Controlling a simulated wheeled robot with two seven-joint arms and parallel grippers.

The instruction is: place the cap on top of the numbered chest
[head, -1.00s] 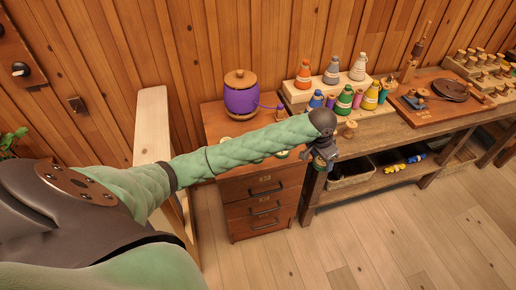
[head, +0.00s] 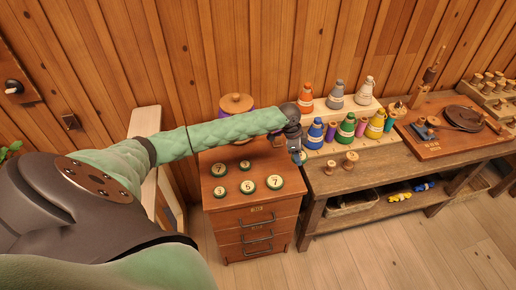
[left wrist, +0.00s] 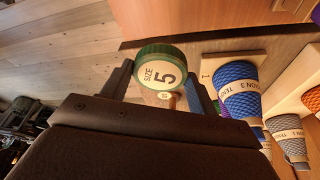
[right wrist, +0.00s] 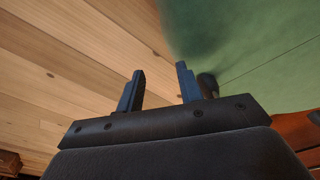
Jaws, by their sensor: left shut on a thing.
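In the left wrist view my left gripper (left wrist: 160,80) is shut on a round green-rimmed cap (left wrist: 160,68) with a pale face reading "SIZE 5". In the head view the left gripper (head: 297,155) hangs at the chest's right edge, near the bench; the held cap is hard to make out there. The wooden chest (head: 257,216) has drawers with small labels and metal handles. Several similar green numbered caps (head: 275,182) lie on its top, with 6 and 7 readable. My right gripper (right wrist: 158,85) is open and empty in the right wrist view, away from the chest.
A purple spool with a wooden lid (head: 237,103) stands at the chest's back, partly behind my left arm. The workbench (head: 380,155) on the right holds several coloured cones (head: 347,125) and small wooden spools (head: 350,160). Bare space remains on the chest top between caps.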

